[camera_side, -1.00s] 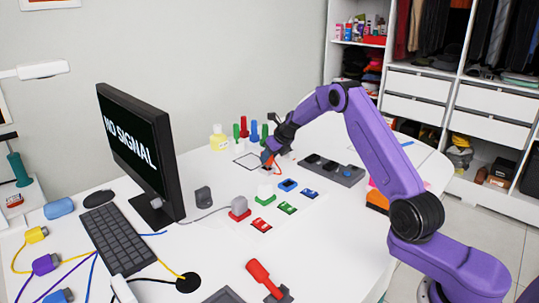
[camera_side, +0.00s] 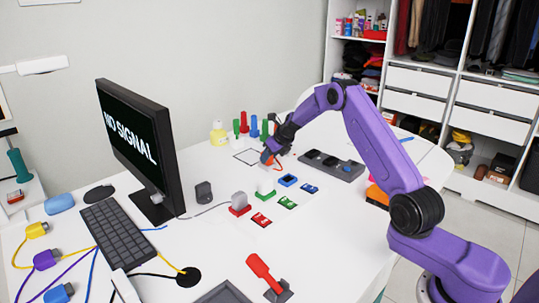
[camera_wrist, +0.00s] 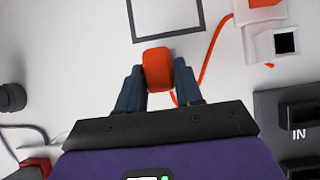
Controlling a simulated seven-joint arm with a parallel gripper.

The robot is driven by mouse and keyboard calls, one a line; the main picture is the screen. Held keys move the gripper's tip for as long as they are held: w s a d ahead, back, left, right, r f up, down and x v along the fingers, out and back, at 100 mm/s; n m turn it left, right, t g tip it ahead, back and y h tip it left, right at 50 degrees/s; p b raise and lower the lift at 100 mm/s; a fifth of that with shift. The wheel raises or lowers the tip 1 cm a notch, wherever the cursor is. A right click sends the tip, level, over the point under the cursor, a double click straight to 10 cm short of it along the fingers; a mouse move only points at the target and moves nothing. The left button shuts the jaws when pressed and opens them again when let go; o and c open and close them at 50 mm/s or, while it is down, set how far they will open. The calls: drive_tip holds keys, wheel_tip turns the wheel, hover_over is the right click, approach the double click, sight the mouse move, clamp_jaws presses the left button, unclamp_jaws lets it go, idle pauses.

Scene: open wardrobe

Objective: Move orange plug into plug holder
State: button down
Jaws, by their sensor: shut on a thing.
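The orange plug (camera_wrist: 157,68) is between the two fingers of my gripper (camera_wrist: 159,82) in the wrist view, and the fingers are shut on it. In the side view my gripper (camera_side: 268,157) is low over the white table, with the orange plug (camera_side: 266,158) partly hidden by it. An orange cable (camera_wrist: 211,50) curves from beside the plug to the upper right. A dark grey block with slots (camera_side: 331,165), apparently the plug holder, lies right of my gripper. Whether the plug touches the table is unclear.
A black square outline (camera_side: 248,157) is on the table just left of my gripper. Behind stand red, green and blue upright pieces and a yellow bottle (camera_side: 218,134). Coloured blocks and cards lie in front. A monitor (camera_side: 137,150) stands at left.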

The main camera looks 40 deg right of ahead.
drive_tip(key=c, duration=0.7)
unclamp_jaws()
drive_tip(key=shift+o, duration=0.2)
drive_tip(key=v, duration=1.7)
drive_tip(key=shift+r, duration=0.2)
drive_tip(key=s+a+n+g+y, duration=0.2)
drive_tip(key=s+a+n, duration=0.2)
drive_tip(key=a+n, duration=0.9)
drive_tip(key=s+a+n+g, duration=0.3)
drive_tip(key=s+a+n, duration=0.8)
drive_tip(key=s+a, duration=0.1)
drive_tip(key=s+d+f+n+g, duration=0.1)
drive_tip(key=s+n, duration=1.1)
drive_tip(key=s, duration=0.1)
drive_tip(key=s+f+n+h, duration=0.1)
drive_tip(key=s+f+n, duration=0.1)
drive_tip(key=s+n, duration=1)
drive_tip(key=shift+s+d+n+g+h, duration=0.3)
drive_tip(key=shift+s+d+g, duration=0.1)
drive_tip(key=shift+s, duration=0.6)
